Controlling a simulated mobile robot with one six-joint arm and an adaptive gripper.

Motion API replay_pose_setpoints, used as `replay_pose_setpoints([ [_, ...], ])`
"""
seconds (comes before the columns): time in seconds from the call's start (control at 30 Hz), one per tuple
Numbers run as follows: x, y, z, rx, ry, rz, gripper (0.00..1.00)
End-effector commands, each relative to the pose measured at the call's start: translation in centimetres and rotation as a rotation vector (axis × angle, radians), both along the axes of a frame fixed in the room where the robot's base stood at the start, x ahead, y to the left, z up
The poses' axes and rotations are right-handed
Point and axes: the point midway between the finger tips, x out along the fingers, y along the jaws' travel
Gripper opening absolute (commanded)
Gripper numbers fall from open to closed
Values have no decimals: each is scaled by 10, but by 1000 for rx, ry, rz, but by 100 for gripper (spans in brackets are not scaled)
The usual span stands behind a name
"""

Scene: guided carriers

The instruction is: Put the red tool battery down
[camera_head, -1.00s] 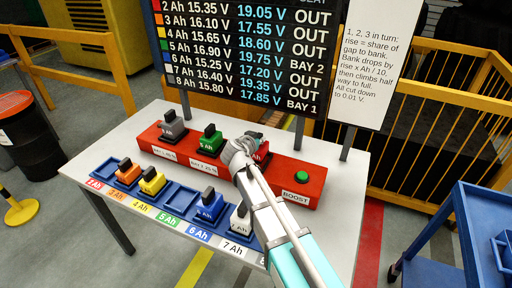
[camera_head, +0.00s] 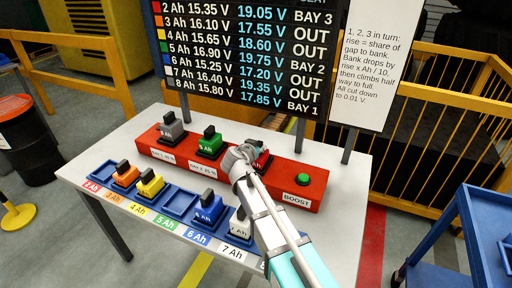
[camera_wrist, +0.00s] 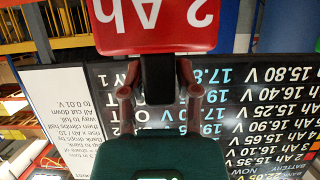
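The red tool battery (camera_head: 262,160) sits in the right-hand bay of the red charger bank (camera_head: 318,186), partly hidden behind my gripper (camera_head: 240,156). In the wrist view its red face marked "2 Ah" (camera_wrist: 155,28) fills the top, with its black handle (camera_wrist: 156,78) below. The board (camera_head: 245,50) reads BAY 3 on the 2 Ah line.
A grey battery (camera_head: 172,128) and a green battery (camera_head: 209,143) sit in the other bays. Orange (camera_head: 125,175), yellow (camera_head: 150,184), blue (camera_head: 208,208) and white (camera_head: 239,224) batteries stand in the front tray. A green boost button (camera_head: 302,180) is right of my gripper.

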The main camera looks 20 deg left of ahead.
Motion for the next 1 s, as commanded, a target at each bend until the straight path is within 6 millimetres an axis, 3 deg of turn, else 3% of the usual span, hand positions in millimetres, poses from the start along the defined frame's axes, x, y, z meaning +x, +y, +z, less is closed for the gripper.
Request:
replay_pose_setpoints([
  [0.1,0,0,0,0,0,0,65],
  [0.6,0,0,4,0,0,0,65],
  [1.0,-46,2,24,0,-1,2,65],
])
